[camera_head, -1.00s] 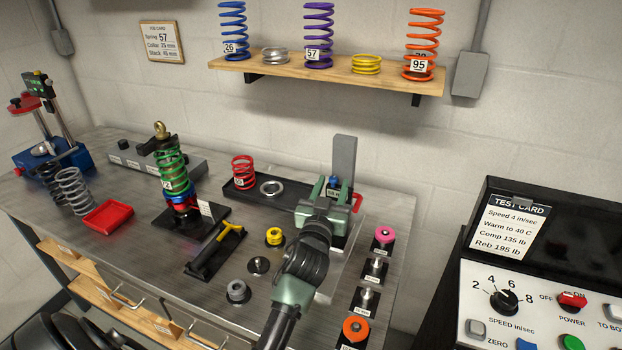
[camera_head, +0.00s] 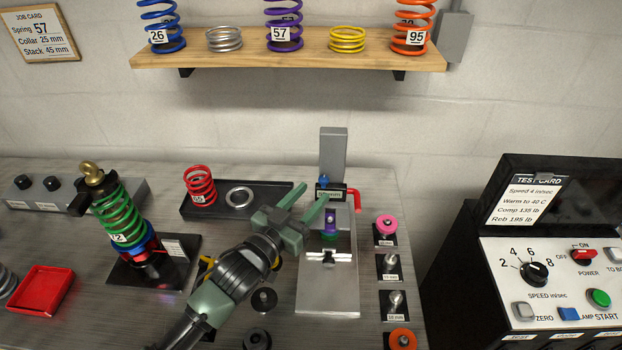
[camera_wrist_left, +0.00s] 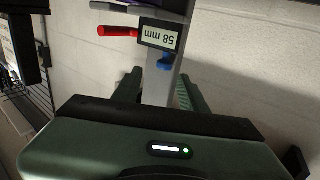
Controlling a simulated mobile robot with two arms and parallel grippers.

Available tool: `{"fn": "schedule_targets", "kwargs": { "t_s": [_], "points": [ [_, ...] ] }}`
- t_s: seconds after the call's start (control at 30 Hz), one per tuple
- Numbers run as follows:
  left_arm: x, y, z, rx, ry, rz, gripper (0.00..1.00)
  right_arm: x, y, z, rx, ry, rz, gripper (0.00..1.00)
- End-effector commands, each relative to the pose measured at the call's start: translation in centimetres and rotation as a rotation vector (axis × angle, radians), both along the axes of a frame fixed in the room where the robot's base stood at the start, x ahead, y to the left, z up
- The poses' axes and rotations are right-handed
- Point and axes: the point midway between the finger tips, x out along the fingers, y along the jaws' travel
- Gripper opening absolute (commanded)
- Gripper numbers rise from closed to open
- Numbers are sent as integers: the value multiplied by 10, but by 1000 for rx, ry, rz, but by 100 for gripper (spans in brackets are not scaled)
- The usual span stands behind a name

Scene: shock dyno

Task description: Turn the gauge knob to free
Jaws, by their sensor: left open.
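The gauge (camera_head: 333,150) is a grey upright column on a metal base, with a small dark display (camera_head: 330,193). A red handle (camera_head: 354,198) sticks out on the right. My left gripper (camera_head: 308,202) is open, just left of the display, fingers pointing at it. In the wrist view its fingers (camera_wrist_left: 173,92) are apart, with the column and blue knob between them in the picture. Any knob marking is unreadable.
A green-sprung shock (camera_head: 118,215) stands left on the bench. A black tray (camera_head: 222,207) with a red spring lies behind my arm. Several small stands with a pink ring (camera_head: 386,225) and other parts line the right edge. A control box (camera_head: 545,260) stands further right.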

Motion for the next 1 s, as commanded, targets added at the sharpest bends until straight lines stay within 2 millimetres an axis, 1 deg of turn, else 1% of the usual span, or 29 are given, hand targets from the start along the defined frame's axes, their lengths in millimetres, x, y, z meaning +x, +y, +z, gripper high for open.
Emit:
{"fn": "schedule_targets", "kwargs": {
  "t_s": [0.03, 0.1, 0.17, 0.3, 0.47, 0.53, 0.63, 0.67, 0.7, 0.77, 0.8, 1.0],
  "points": [
    [9, -4, 3, 0, -1, 2, 43, -5, -4, 4, -6, 8, 0, 36],
    [19, -10, 4, 0, -2, 2, 43, -9, -9, 7, -11, 14, 0, 36],
    [26, -14, 3, 1, -2, 2, 43, -9, -11, 9, -13, 13, 1, 36],
    [37, -21, 2, 2, -2, 2, 43, -2, -7, 11, -9, 4, -1, 36],
    [41, -23, 0, 1, -2, 2, 43, 9, 6, 12, 7, -13, -3, 36],
    [41, -23, 0, 1, -2, 2, 43, 10, 10, 12, 13, -15, -3, 36],
    [41, -23, 0, 1, -2, 2, 43, 10, 11, 12, 14, -13, -2, 36],
    [41, -23, 0, 1, -2, 2, 40, 9, 11, 12, 14, -13, -2, 36],
    [41, -23, 0, 1, -2, 3, 29, 9, 11, 12, 13, -13, -1, 36],
    [41, -23, 0, 1, -2, 3, 12, 9, 11, 12, 13, -13, -1, 36],
    [41, -23, 0, 1, -2, 3, 1, 9, 10, 12, 13, -13, -1, 36],
    [41, -25, 0, -2, -2, 11, 0, 6, 5, 11, 7, -9, 1, 36]
  ]
}}
